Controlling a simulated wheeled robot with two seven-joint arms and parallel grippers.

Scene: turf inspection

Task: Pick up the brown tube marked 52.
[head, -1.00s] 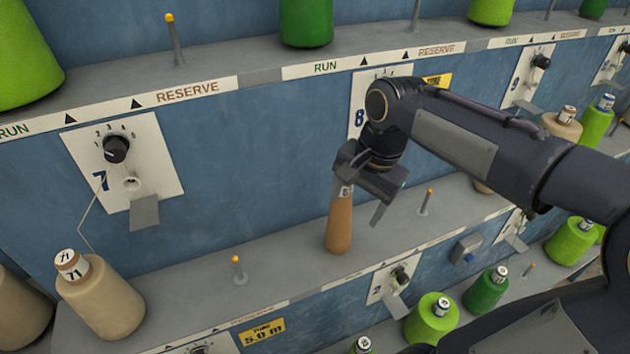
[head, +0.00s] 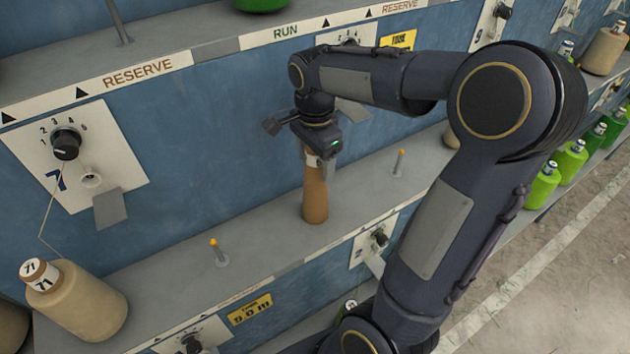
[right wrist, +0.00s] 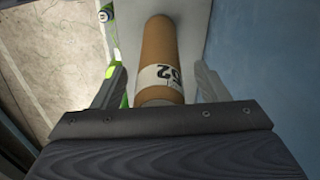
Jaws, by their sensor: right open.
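The brown tube (head: 315,196) stands upright on the grey lower shelf, in front of the blue panel. In the right wrist view the brown tube (right wrist: 162,55) has a white label marked 52 and lies between the two fingers. My right gripper (head: 318,160) is at the top of the tube. In the right wrist view my right gripper (right wrist: 158,82) is open, with a finger on each side of the tube and a gap on both sides. The tube's upper end is partly hidden by the gripper. My left gripper is not in view.
A beige cone (head: 80,300) marked 71 stands on the same shelf at the left. Thin orange-tipped pegs (head: 217,252) and (head: 398,163) rise from the shelf on either side of the tube. A panel with a knob (head: 75,155) is at the left. Green cones (head: 543,185) stand at the right.

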